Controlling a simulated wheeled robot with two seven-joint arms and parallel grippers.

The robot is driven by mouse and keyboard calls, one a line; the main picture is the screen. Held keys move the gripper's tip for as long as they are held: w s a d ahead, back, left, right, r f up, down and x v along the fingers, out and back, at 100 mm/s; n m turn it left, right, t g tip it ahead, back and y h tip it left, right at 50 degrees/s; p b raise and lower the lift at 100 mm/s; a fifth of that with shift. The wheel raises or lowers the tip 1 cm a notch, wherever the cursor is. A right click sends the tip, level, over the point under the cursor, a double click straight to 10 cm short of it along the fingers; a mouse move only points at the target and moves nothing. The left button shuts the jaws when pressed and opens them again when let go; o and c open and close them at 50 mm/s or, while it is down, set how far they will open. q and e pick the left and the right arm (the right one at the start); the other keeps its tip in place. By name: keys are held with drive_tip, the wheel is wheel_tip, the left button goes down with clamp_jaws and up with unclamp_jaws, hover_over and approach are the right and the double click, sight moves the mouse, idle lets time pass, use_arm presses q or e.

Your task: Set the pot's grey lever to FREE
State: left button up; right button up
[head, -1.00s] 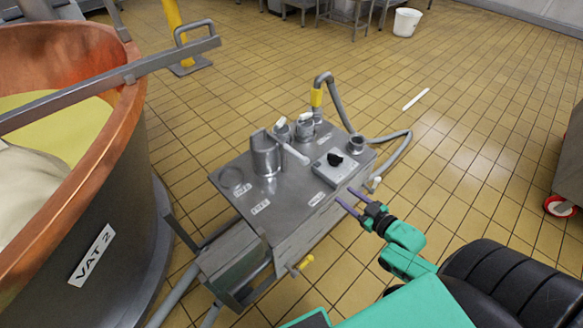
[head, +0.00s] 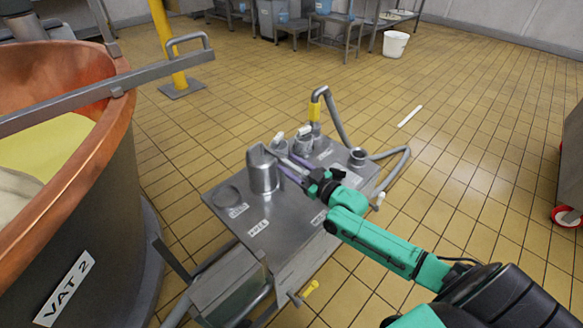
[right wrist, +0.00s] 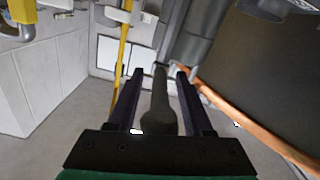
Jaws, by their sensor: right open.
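The pot (head: 263,175) is a grey metal cup standing upright on a steel cabinet (head: 290,215). Its grey lever extends to the right and is mostly hidden by my right gripper in the head view. In the right wrist view the lever (right wrist: 160,105) stands between the two fingers, with a gap on each side. My right gripper (head: 280,160) is open around the lever, its fingertips close to the pot. A small label (head: 258,228) in front of the pot seems to read FREE. My left gripper is not in view.
The copper vat (head: 110,130) marked VAT 2 stands close on the left. Capped fittings and a grey hose (head: 338,120) are behind the pot. A yellow-handled valve (head: 310,287) juts out at the cabinet's front. The tiled floor to the right is largely clear.

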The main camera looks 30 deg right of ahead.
clamp_jaws()
idle(1.4)
